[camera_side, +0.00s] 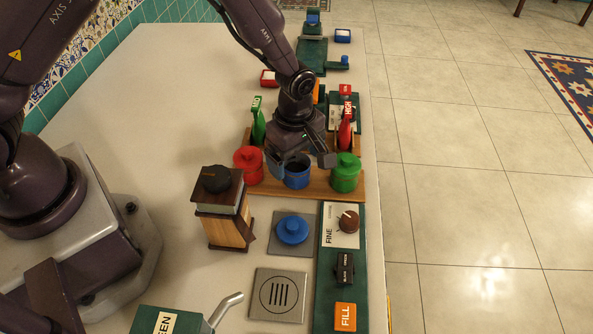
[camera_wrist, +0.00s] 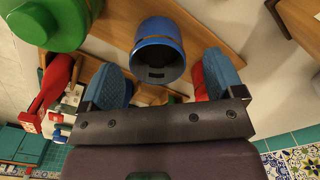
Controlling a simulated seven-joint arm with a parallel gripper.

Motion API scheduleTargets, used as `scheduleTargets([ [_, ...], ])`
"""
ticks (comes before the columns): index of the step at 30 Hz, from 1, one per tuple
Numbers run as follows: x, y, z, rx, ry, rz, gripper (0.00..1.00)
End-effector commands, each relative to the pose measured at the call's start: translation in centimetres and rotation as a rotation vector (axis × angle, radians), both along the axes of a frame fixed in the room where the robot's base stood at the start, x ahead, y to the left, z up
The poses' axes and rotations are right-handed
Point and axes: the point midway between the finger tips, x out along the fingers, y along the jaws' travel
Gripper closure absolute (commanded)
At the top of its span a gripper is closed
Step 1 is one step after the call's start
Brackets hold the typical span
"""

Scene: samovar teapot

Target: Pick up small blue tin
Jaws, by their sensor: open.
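The small blue tin (camera_side: 296,178) stands upright on a wooden board, between a red tin (camera_side: 248,166) and a green tin (camera_side: 344,173). It has no lid on, and its dark inside shows in the wrist view, where the tin (camera_wrist: 160,36) is at the top centre. My gripper (camera_side: 301,160) is open just above the tin's rim in the side view. In the wrist view its two blue finger pads (camera_wrist: 165,76) lie left and right of the tin, with gaps to both. Nothing is held.
A blue knobbed lid (camera_side: 292,230) lies on a grey square plate. A wooden grinder (camera_side: 226,209) stands to the left. A green scoop (camera_side: 258,122) and a red scoop (camera_side: 345,130) stand behind the tins. A slotted plate (camera_side: 279,295) and green control panel (camera_side: 328,278) are in front.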

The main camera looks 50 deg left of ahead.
Motion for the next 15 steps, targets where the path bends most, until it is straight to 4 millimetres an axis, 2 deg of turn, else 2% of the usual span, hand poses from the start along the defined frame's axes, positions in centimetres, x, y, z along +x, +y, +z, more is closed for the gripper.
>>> scheduleTargets([
  [1,0.0,-0.1,-1.0,0.0,0.005,0.0,0.13],
  [6,0.2,-0.3,-3.3,0.001,0.003,0.0,0.13],
  [15,0.3,-0.4,-4.0,-0.001,0.001,0.0,0.13],
])
